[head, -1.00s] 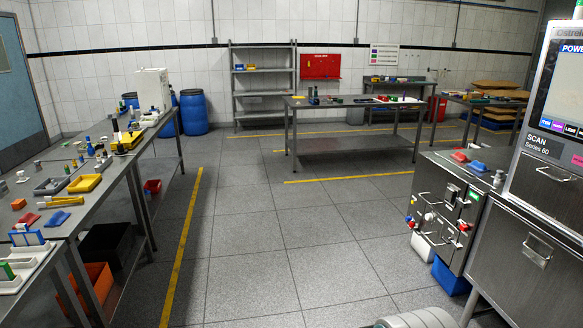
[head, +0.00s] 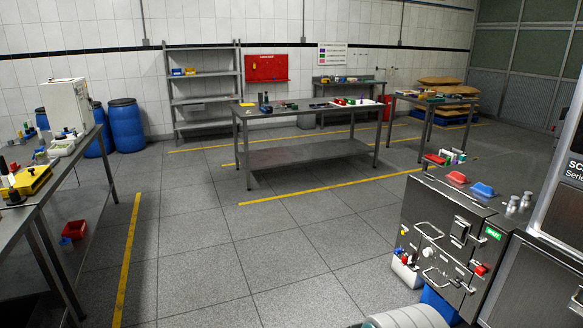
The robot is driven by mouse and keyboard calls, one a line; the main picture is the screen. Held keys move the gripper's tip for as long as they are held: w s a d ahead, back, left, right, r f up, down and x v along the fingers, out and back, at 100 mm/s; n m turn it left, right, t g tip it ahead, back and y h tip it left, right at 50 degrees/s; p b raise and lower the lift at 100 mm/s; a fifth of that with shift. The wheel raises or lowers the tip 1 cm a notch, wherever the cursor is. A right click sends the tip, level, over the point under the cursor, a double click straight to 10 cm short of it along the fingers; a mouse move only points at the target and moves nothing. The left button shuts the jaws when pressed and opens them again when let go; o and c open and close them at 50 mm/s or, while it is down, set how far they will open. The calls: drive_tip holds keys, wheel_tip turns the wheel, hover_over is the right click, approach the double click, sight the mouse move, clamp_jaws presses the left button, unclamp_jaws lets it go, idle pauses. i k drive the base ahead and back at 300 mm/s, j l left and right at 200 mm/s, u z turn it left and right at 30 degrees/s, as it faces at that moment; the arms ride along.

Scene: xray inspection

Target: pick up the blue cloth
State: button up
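A small blue folded piece that looks like the blue cloth (head: 482,189) lies on top of the steel cabinet at the right. A similar red piece (head: 456,177) lies just to its left, apart from it. The blue piece is small in the picture, so its exact folds are hard to tell. My gripper is not in view. A pale rounded part of my own body shows at the bottom edge, well below the cabinet top.
The steel cabinet (head: 440,228) has handles and knobs on its front. Small metal weights (head: 519,202) stand right of the blue piece. A long bench (head: 40,198) runs along the left. A steel table (head: 307,118) stands mid-room. The floor between is clear.

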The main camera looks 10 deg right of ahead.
sight(487, 191)
drive_tip(key=i+l+z, duration=0.1)
drive_tip(key=i+z, duration=0.4)
drive_tip(key=i, duration=0.25)
drive_tip(key=i+j+z, duration=0.2)
drive_tip(key=i+z, duration=0.25)
drive_tip(key=i, duration=0.35)
drive_tip(key=i+l+z, duration=0.1)
drive_tip(key=i+z, duration=0.3)
drive_tip(key=i, duration=0.15)
drive_tip(key=i+z, duration=0.4)
drive_tip(key=i, duration=0.15)
drive_tip(key=i+j+z, duration=0.25)
drive_tip(key=i+z, duration=0.15)
drive_tip(key=i, duration=0.15)
